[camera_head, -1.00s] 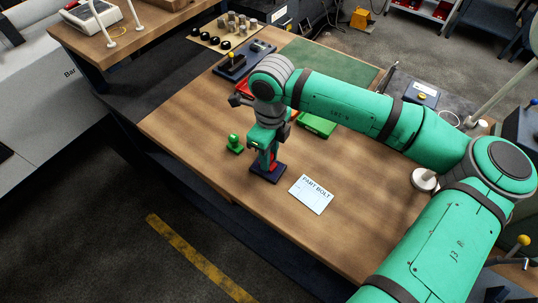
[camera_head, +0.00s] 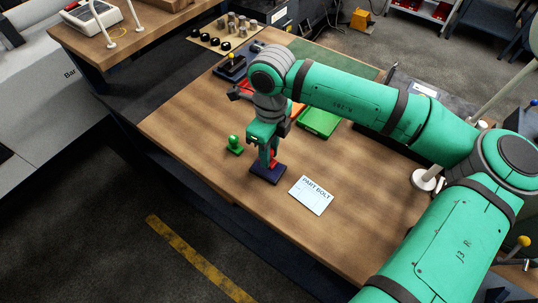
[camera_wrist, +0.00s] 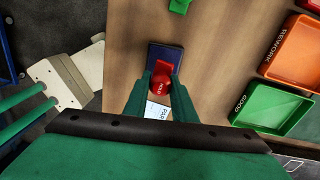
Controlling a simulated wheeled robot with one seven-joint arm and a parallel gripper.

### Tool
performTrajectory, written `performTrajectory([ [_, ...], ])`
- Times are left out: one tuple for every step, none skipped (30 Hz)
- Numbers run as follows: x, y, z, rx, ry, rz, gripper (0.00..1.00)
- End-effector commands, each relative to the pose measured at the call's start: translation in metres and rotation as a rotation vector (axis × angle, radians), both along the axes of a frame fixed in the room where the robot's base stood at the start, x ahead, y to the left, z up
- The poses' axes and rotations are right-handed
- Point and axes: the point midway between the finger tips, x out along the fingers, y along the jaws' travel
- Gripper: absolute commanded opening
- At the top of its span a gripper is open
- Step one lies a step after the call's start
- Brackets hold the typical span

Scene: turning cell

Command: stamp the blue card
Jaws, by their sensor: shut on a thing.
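My gripper (camera_wrist: 160,88) is shut on a red stamp (camera_wrist: 161,73); the stamp also shows red between the fingers in the head view (camera_head: 273,158). The gripper points down over a dark blue pad (camera_head: 264,175), which shows in the wrist view (camera_wrist: 153,56). I cannot tell whether the stamp touches the pad. A pale bluish-white card (camera_head: 311,195) printed "PART BOLT" lies flat to the right of the pad. In the wrist view the card (camera_wrist: 157,111) is partly hidden by my gripper.
A green stamp (camera_head: 235,145) stands left of the pad. A green tray (camera_head: 318,123) and an orange tray (camera_wrist: 295,52) lie beyond my gripper. A white round base (camera_head: 424,180) stands at the right. The wooden table (camera_head: 255,215) is bare around the card.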

Motion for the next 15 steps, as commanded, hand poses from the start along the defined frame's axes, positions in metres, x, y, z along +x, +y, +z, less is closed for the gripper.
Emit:
performTrajectory([
  [0.001, 0.000, 0.004, -0.001, -0.002, 0.000, 0.09],
  [0.001, 0.000, 0.006, -0.002, -0.003, 0.000, 0.09],
  [0.001, 0.000, 0.009, -0.002, -0.003, 0.000, 0.09],
  [0.001, 0.000, 0.011, -0.001, -0.002, 0.000, 0.09],
  [0.001, 0.000, 0.013, -0.001, -0.002, 0.000, 0.09],
  [0.001, 0.000, 0.016, -0.001, -0.002, 0.000, 0.09],
  [0.001, 0.000, 0.018, -0.001, -0.002, 0.000, 0.09],
  [0.001, 0.000, 0.020, -0.002, -0.003, 0.000, 0.09],
  [0.001, 0.000, 0.023, -0.001, -0.003, 0.000, 0.09],
  [0.001, 0.000, 0.025, 0.000, -0.002, 0.000, 0.09],
  [0.001, 0.000, 0.027, 0.000, -0.002, 0.000, 0.09],
  [0.001, 0.000, 0.030, 0.000, -0.002, -0.001, 0.09],
  [0.001, 0.000, 0.032, -0.001, -0.003, -0.001, 0.09],
  [0.001, 0.000, 0.034, -0.001, -0.003, -0.001, 0.09],
  [0.001, 0.000, 0.036, -0.001, -0.003, -0.001, 0.09],
])
